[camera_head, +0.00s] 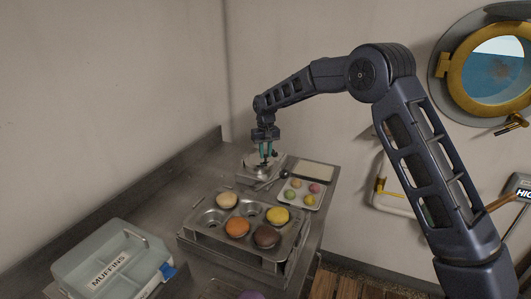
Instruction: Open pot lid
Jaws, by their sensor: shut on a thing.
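The pot (252,163) is a small, pale metal shape at the back of the steel counter, below my gripper. My gripper (266,155) points down over it, with teal fingers shut on what looks like the handle of the pot lid. The lid is small and largely hidden by the fingers. I cannot tell whether it rests on the pot or is raised from it.
A muffin tin (212,218) with several coloured muffins stands on a raised rack in front. A box labelled MUFFINS (83,259) stands front left. Walls close the back.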

